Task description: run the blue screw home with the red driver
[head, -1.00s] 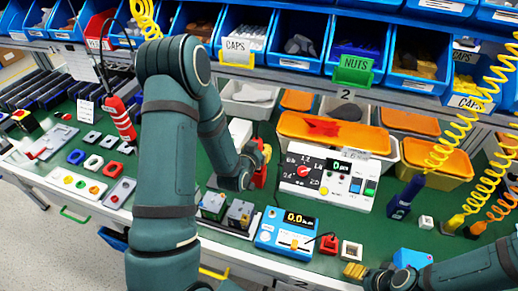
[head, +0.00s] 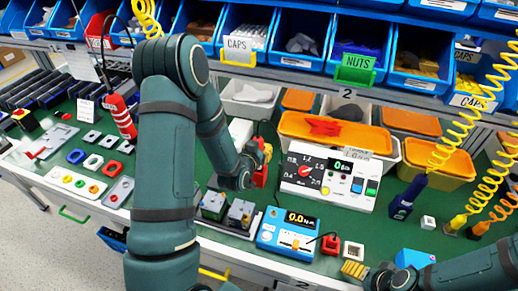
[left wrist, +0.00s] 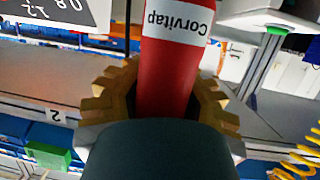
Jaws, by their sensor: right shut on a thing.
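The red driver (head: 260,174), with a white label reading Corvitap in the left wrist view (left wrist: 175,70), stands between the fingers of my left gripper (head: 256,160). The gold toothed fingers close in on both sides of its body in the left wrist view. Its tip is hidden behind my arm and hand. My right gripper (head: 355,270) is low in the head view, its gold fingers together near a small white-and-red block (head: 352,250). What it holds is too small to tell. I cannot make out the blue screw.
A white panel with a dial (head: 328,178) stands right of the driver. A blue meter (head: 287,233) is in front, with a red block (head: 331,245) beside it. Another red tool (head: 121,118) hangs at left. Orange-lidded bins (head: 335,130) stand behind.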

